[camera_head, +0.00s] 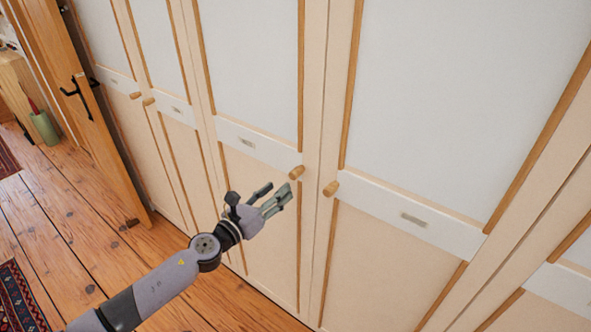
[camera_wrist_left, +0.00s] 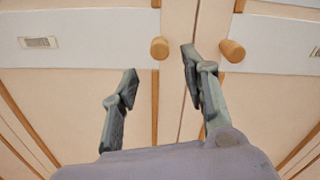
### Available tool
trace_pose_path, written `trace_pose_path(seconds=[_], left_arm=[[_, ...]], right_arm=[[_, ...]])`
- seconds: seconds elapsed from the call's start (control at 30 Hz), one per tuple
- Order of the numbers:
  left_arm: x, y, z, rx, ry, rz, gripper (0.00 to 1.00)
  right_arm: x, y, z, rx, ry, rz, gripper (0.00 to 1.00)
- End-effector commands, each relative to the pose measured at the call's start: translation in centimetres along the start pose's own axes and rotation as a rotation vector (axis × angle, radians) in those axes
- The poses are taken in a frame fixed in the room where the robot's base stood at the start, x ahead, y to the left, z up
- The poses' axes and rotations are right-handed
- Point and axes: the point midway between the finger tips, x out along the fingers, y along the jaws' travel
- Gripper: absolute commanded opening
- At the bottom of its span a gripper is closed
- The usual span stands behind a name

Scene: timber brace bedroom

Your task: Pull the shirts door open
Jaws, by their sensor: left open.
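Tall wardrobe doors with pale panels stand shut in a row. Each has a small label plate on its white rail, too small to read, so I cannot tell which is the shirts door. Two wooden knobs face each other at a seam: the left knob (camera_head: 296,172) and the right knob (camera_head: 330,188). My left gripper (camera_head: 277,192) is open and empty just below and left of the left knob, apart from it. In the left wrist view, the left knob (camera_wrist_left: 159,48) shows between the fingertips and the right knob (camera_wrist_left: 232,50) lies outside the right finger. My right gripper is not in view.
Another pair of knobs (camera_head: 149,101) sits farther left along the wardrobe. An open wooden door with a black handle (camera_head: 78,92) stands at the far left.

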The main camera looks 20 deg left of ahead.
Motion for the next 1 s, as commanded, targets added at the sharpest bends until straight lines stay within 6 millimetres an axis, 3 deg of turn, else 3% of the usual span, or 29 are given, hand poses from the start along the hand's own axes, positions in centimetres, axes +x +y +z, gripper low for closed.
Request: trace_pose_path(seconds=[0.2,0.4,0.83,1.0], left_arm=[[4.9,-0.1,0.1,-0.004,-0.004,0.0,0.42],[7.7,0.0,-0.1,-0.002,-0.001,0.001,0.42],[8.8,0.0,-0.1,-0.001,0.0,0.0,0.42],[8.8,0.0,-0.1,-0.001,0.0,0.0,0.32]], right_arm=[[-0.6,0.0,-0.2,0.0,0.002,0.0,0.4],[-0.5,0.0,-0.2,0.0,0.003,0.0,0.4],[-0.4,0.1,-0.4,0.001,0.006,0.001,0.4],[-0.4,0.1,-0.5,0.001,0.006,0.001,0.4]])
